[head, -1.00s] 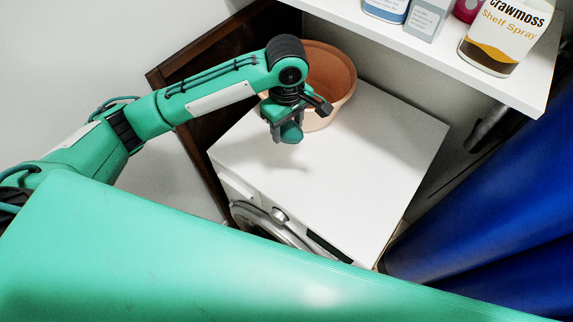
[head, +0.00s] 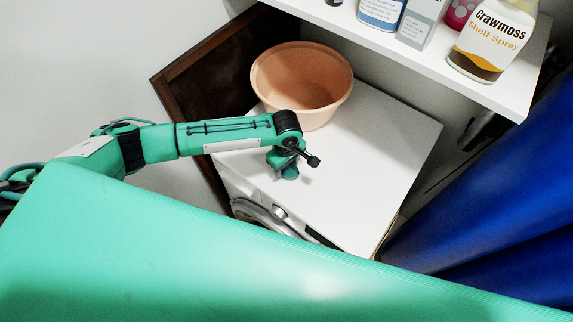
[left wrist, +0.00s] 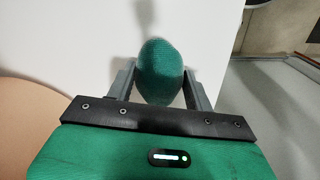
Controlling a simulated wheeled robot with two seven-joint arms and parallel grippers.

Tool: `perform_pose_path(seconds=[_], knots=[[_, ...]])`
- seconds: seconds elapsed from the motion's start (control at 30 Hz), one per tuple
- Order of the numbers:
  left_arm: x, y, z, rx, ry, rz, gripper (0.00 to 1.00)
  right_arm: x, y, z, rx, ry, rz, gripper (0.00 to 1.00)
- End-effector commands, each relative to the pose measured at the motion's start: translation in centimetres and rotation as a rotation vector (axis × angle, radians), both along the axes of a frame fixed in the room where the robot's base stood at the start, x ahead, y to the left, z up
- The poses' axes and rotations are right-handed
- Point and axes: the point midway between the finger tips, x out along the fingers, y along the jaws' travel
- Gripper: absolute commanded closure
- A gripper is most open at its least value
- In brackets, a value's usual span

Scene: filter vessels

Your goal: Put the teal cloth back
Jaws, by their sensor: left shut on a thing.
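The teal cloth (left wrist: 160,72) is a rounded, bunched lump between the two grey fingers of my left gripper (left wrist: 158,84), which is shut on it. In the head view my left gripper (head: 284,168) is above the front left part of the white machine top (head: 375,150), with the cloth (head: 290,173) hanging below it. In the left wrist view a soft shadow lies on the white top beyond the cloth. Whether the cloth touches the top I cannot tell. My right gripper is not in view.
An empty-looking peach tub (head: 302,112) stands at the back left of the machine top. A white shelf (head: 510,95) with several bottles and boxes overhangs at upper right. A dark brown panel (head: 200,112) is at left, and blue fabric (head: 480,215) at right. The right of the top is clear.

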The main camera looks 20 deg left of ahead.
Motion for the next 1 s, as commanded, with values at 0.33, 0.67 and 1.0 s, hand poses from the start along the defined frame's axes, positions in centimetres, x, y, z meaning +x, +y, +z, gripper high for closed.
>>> perform_pose_path(seconds=[0.33,0.67,1.0], knots=[[0.0,0.0,-1.0,0.000,-0.001,0.000,0.69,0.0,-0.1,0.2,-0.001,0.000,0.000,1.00],[0.0,0.1,-1.2,0.001,-0.001,0.001,0.26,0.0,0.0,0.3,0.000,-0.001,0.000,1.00],[0.0,0.0,-0.2,-0.001,-0.002,0.000,0.26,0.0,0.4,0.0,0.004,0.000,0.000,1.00]])
